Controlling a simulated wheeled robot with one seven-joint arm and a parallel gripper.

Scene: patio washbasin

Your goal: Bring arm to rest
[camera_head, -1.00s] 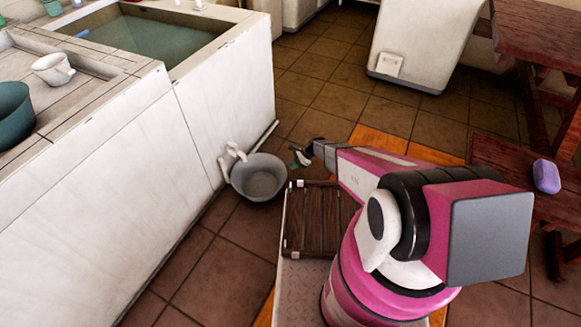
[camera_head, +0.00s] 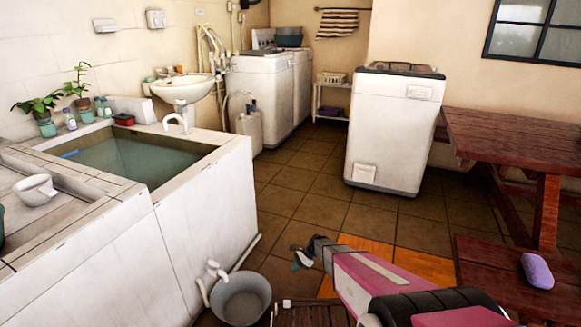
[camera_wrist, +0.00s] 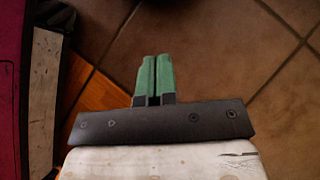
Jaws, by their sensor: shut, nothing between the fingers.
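My gripper (camera_head: 302,257) is in front of my body in the head view, low over the tiled floor and to the right of the grey bucket. In the wrist view its two green fingers (camera_wrist: 155,78) lie side by side, shut with nothing between them. My pink arm is folded low at the bottom of the head view.
A grey bucket (camera_head: 241,299) stands under a tap (camera_head: 216,270) beside the white basin block (camera_head: 205,205). A dark red table (camera_head: 515,135) and bench (camera_head: 500,272) with a purple soap-like block (camera_head: 537,270) are at right. A white washing machine (camera_head: 395,130) stands ahead. Tiled floor between is clear.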

